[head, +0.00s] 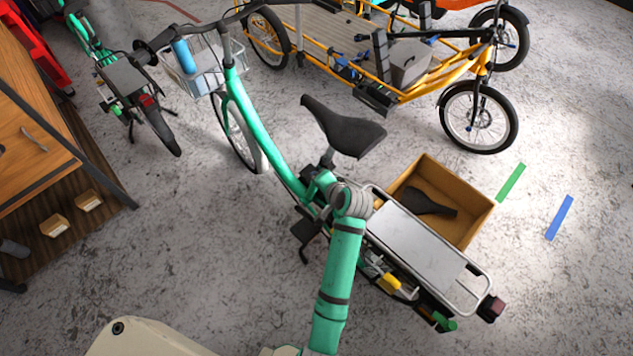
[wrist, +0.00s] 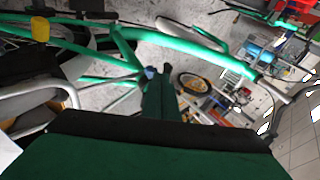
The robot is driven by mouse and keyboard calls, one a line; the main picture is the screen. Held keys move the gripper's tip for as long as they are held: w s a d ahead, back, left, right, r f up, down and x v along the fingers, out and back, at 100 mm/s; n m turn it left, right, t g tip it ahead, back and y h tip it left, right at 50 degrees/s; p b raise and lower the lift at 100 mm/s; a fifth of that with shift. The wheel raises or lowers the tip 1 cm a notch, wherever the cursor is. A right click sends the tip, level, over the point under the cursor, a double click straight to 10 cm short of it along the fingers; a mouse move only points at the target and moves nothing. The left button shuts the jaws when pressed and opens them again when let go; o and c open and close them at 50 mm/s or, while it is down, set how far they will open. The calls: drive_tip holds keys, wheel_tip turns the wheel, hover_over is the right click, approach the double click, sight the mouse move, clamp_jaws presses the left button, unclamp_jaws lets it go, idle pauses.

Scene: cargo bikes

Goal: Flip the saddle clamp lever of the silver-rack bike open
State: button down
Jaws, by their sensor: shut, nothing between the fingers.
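The silver-rack bike has a teal frame (head: 262,150), a black saddle (head: 345,128) and a flat silver rack (head: 420,245). Its seat post shows just below the saddle. My arm reaches up to the seat tube and hides the clamp area in the head view, so the lever cannot be made out there. In the wrist view my gripper (wrist: 162,75) is shut and empty, its dark green fingers pointing at the teal frame (wrist: 125,50). A small blue part (wrist: 150,72) shows beside the fingertips; it may be the lever, and I cannot tell whether they touch.
An open wooden box (head: 478,218) with a dark saddle-shaped thing inside stands beside the rack. A yellow cargo trike (head: 420,85) is behind. Another teal bike (head: 125,80) stands at the left near a wooden bench (head: 30,140). The floor between is clear.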

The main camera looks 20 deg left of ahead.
drive_tip(key=shift+w, duration=0.15)
drive_tip(key=shift+w+d, duration=0.15)
drive_tip(key=shift+w, duration=0.5)
drive_tip(key=s+d+r, duration=0.6)
drive_tip(key=d, duration=0.3)
drive_tip(key=shift+s, duration=0.25)
drive_tip(key=shift+w, duration=0.1)
idle(0.4)
